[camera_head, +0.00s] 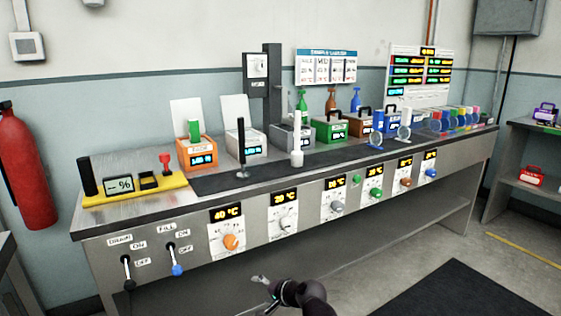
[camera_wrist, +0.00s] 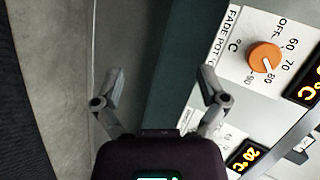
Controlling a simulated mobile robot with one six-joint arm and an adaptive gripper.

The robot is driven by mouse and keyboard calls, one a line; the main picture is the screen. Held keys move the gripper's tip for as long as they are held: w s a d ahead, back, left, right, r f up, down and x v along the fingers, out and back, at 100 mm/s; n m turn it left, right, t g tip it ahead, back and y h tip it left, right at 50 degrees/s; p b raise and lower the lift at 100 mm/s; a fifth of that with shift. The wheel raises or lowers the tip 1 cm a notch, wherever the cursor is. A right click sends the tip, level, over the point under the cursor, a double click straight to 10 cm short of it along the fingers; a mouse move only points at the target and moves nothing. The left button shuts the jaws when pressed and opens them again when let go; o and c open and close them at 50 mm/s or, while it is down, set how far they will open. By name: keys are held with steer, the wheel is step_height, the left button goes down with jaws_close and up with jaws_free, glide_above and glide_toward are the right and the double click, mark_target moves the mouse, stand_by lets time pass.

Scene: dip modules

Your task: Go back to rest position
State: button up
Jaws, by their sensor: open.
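My gripper (camera_head: 265,288) is low in front of the bench in the head view, below the dials and clear of the front panel. In the wrist view my gripper (camera_wrist: 160,84) has its two fingers spread wide, with nothing between them. The orange dial (camera_wrist: 264,57) on the panel lies to the right of the fingers in that view, and it also shows in the head view (camera_head: 231,242). No contact between fingers and panel is visible.
The steel bench (camera_head: 130,222) carries coloured boxes, spray bottles and a yellow tray (camera_head: 135,193). Two levers, blue (camera_head: 177,270) and black (camera_head: 129,284), stick out at the left front. A dark mat (camera_head: 450,292) lies on the open floor at right. A red extinguisher (camera_head: 28,170) hangs at left.

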steer(key=s+d+f+n+g+h+p, duration=0.1)
steer(key=s+d+f+n+g+h, duration=0.3)
steer(key=d, duration=0.7)
steer(key=s+d+f+n+g+h+p, duration=0.15)
steer(key=s+d+f+g+h, duration=0.35)
steer(key=d, duration=0.6)
step_height(320, 180, up, 38)
steer(key=t+p, duration=0.1)
steer(key=p, duration=3.5)
steer(key=shift+s+n, duration=0.3)
steer(key=shift+n, duration=0.15)
